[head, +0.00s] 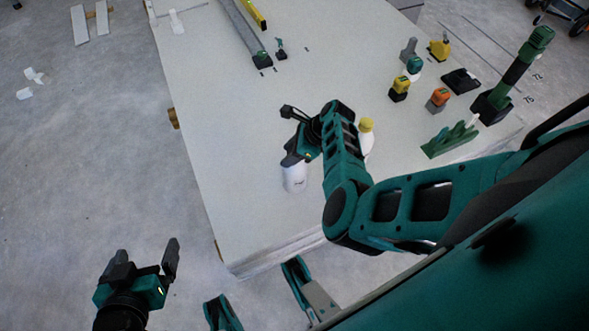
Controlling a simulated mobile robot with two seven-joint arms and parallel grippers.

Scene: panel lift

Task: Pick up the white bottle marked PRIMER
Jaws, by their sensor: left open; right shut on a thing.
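A white bottle (295,178) with small dark lettering, too small to read, is over the pale panel, just below my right gripper (293,154) in the picture. My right gripper is shut on its upper part, which the fingers hide. I cannot tell whether the bottle's base touches the panel. A second white bottle with a yellow cap (366,126) stands to the right, partly hidden behind my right arm. My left gripper (145,256) is open and empty, off the panel at the lower left.
The large pale panel (225,130) has clear room on its left side. A long grey bar (245,30) lies at the top.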

